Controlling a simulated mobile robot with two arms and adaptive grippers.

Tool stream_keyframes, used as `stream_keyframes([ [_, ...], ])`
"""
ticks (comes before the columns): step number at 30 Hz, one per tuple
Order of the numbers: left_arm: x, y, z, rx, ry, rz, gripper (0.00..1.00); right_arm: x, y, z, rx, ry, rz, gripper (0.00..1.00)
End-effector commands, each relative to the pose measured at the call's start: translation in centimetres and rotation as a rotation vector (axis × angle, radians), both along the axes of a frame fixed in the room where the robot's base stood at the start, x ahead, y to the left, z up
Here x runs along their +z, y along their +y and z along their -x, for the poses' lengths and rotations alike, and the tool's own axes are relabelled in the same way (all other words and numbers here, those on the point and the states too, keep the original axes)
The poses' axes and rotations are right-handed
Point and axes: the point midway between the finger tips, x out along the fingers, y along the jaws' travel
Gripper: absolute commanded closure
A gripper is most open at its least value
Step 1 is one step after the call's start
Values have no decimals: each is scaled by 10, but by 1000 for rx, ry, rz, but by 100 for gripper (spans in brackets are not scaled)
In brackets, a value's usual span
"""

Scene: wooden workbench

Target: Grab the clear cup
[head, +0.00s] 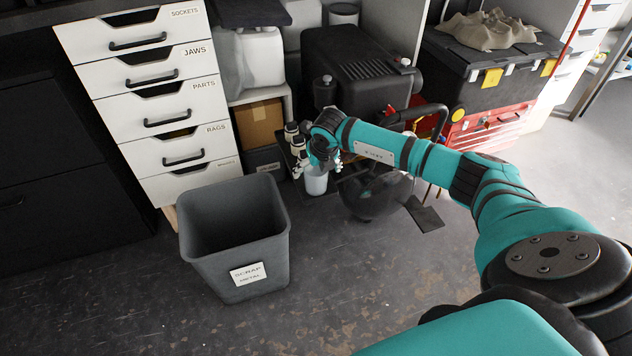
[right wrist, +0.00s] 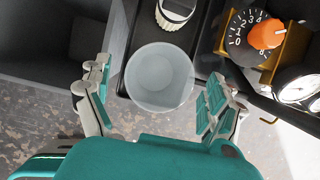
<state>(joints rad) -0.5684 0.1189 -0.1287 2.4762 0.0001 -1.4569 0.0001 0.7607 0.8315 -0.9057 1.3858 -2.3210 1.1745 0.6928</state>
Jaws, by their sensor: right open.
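The clear cup (head: 316,184) is a small translucent, whitish cup beneath my right gripper in the head view. In the right wrist view the cup (right wrist: 158,78) shows from above with its round mouth facing the camera, and it looks empty. It stands by the edge of a dark surface. My right gripper (right wrist: 162,84) is open, with one finger on each side of the cup and a visible gap to each. In the head view the right gripper (head: 318,167) hides the upper part of the cup. My left gripper is not in view.
A grey scrap metal bin (head: 236,216) stands left of the cup, and its wall is close to the left finger. A white ribbed cap (right wrist: 175,12) is just behind the cup. An orange-knobbed dial (right wrist: 264,34) and gauges are at right. White drawers (head: 150,100) stand behind.

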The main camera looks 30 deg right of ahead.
Motion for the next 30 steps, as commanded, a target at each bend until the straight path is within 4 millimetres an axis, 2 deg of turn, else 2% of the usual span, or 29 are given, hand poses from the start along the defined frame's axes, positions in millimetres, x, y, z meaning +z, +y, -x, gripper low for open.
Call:
stream_keyframes([
  [6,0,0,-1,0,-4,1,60,0,0,0,0,-1,0,8],
  [21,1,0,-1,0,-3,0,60,0,0,0,0,-1,-1,72],
  [30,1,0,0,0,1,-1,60,3,0,0,0,-1,-1,72],
])
